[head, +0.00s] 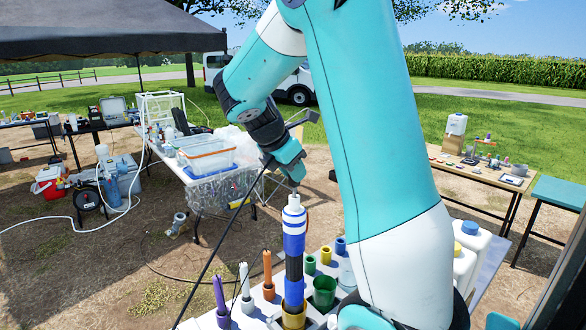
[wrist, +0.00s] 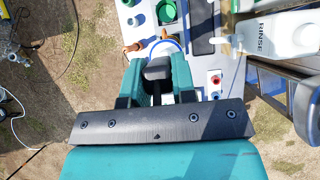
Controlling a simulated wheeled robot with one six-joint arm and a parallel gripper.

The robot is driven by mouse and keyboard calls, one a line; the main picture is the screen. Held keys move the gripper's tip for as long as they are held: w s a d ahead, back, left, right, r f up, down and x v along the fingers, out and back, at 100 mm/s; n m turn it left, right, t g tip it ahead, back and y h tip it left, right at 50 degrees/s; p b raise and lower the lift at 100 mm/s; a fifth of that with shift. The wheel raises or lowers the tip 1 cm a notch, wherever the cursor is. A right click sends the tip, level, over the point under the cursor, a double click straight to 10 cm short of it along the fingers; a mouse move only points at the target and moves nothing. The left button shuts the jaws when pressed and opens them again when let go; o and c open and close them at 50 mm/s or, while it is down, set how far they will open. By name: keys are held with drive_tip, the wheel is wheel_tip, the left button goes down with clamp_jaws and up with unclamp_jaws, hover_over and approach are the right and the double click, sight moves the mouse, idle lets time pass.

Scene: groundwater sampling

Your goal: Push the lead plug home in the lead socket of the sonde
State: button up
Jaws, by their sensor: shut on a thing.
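The sonde (head: 293,243) is a tall upright cylinder banded white, blue and black, standing in a yellow-brown holder (head: 293,316) in the bench. My gripper (head: 293,180) is directly above its white top. In the wrist view my gripper (wrist: 157,80) has its two teal fingers shut on the dark lead plug (wrist: 157,69). The blue and white rim of the sonde (wrist: 176,43) shows just beyond the plug. A black lead (head: 222,243) hangs from the gripper down to the left. The lead socket is hidden under the plug and fingers, and I cannot tell how deep the plug sits.
Purple (head: 220,297), white (head: 245,281) and orange (head: 267,268) probes stand left of the sonde. A green cup (head: 324,291) stands close on the right. White jugs (head: 470,241) are farther right, including a RINSE bottle (wrist: 275,35). A table with clear bins (head: 206,154) stands behind left.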

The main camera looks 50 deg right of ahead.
drive_tip(key=shift+f+b, duration=0.45)
drive_tip(key=shift+f, duration=0.75)
drive_tip(key=o, duration=0.9)
drive_tip(key=shift+r, duration=0.1)
drive_tip(key=p+v, duration=0.1)
drive_tip(key=v, duration=1.6)
drive_tip(key=shift+a+r+p, duration=0.1)
drive_tip(key=shift+p, duration=0.3)
